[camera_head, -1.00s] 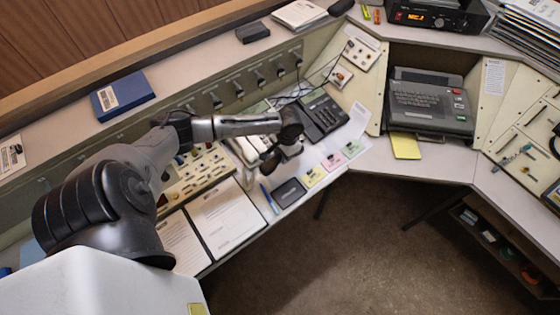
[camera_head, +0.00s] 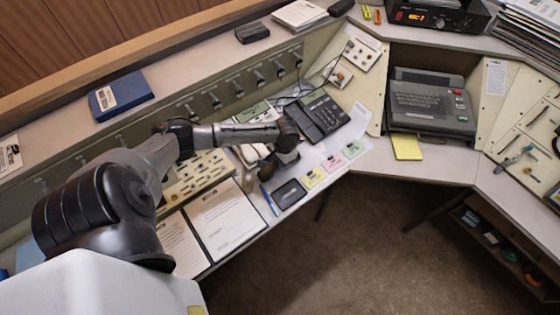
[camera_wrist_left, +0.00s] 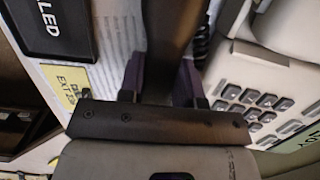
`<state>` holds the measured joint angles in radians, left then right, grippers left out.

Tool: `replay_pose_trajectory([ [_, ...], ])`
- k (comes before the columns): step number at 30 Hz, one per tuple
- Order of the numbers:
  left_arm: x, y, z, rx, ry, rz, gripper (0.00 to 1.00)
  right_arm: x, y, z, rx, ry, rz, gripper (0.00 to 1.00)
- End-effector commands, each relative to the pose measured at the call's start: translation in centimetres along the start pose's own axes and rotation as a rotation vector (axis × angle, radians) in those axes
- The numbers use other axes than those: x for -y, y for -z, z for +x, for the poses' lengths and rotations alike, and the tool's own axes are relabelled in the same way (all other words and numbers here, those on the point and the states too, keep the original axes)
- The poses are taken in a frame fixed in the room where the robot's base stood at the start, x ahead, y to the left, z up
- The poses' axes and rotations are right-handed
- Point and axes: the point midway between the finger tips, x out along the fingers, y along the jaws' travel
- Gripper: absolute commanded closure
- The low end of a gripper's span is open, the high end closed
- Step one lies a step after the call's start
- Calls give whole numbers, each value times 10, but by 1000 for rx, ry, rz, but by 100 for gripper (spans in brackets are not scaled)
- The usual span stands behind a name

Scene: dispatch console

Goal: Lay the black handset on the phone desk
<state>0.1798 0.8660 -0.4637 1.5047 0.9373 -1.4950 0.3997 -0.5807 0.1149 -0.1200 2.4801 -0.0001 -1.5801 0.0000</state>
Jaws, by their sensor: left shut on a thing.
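My left gripper (camera_head: 280,158) is low over the phone desk (camera_head: 348,163), among the phones and colored notes. In the left wrist view its two fingers (camera_wrist_left: 161,82) are shut on the black handset (camera_wrist_left: 172,38), a dark bar running up between them. Behind the handset lies a white printed sheet. In the head view the dark gripper and handset blend together, and I cannot tell whether the handset touches the desk. My right gripper is not in view.
A black desk phone (camera_head: 318,116) stands just beyond the gripper. A pale keypad phone (camera_wrist_left: 255,105) is close on the right in the wrist view. A dark tablet (camera_head: 289,194), a yellow note (camera_head: 315,177) and a pink note (camera_head: 334,161) lie near the front edge.

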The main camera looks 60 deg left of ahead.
Motion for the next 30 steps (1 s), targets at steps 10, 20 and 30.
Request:
replay_pose_trajectory([
  [10, 0, 0, 1, 0, 0, 0, 43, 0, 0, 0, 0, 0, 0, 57],
  [20, 0, 0, -8, 0, 1, 0, 43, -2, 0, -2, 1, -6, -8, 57],
  [30, 0, 0, -69, -2, 1, 1, 43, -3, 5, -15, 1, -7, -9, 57],
])
